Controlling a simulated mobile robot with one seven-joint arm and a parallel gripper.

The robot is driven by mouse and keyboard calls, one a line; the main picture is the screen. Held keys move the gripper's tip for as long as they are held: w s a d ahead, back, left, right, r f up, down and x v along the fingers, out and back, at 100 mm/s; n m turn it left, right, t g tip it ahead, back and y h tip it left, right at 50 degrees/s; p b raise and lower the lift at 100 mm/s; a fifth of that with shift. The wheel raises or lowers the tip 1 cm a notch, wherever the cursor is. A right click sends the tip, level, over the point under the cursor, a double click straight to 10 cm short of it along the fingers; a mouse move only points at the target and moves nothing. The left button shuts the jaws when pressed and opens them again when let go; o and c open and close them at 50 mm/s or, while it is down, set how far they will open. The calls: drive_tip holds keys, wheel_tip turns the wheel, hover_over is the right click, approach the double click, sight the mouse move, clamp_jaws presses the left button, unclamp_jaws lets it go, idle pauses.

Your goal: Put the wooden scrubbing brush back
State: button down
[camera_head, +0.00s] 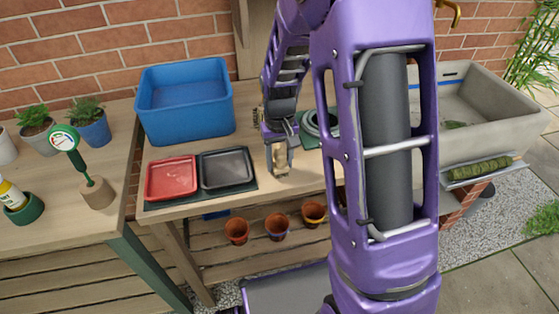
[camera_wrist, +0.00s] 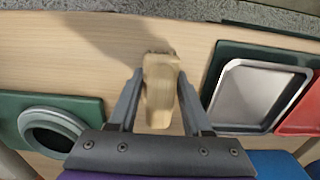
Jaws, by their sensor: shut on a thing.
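The wooden scrubbing brush (camera_wrist: 160,92) is pale wood and sits between the two fingers of my gripper (camera_wrist: 158,95) in the wrist view. My gripper is shut on it. In the head view my gripper (camera_head: 279,158) points down over the wooden table, between the dark tray and the round grey-green ring. The brush (camera_head: 280,170) shows only in small part there, low near the table top. I cannot tell whether it touches the table. A shadow lies beside it in the wrist view.
A red tray (camera_head: 171,179) and a dark grey tray (camera_head: 227,169) lie on a dark green mat (camera_head: 200,201). A blue bin (camera_head: 185,103) stands behind them. A grey ring (camera_wrist: 50,130) lies on a green mat (camera_wrist: 88,108). A stone sink (camera_head: 500,108) is at right. Terracotta pots (camera_head: 277,227) stand below.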

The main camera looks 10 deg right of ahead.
sight(279, 149)
drive_tip(key=shift+f, duration=0.15)
drive_tip(key=shift+c, duration=1.7)
unclamp_jaws()
wheel_tip(279, 149, up, 12)
drive_tip(key=shift+r+p, duration=0.2)
drive_tip(key=shift+p, duration=0.9)
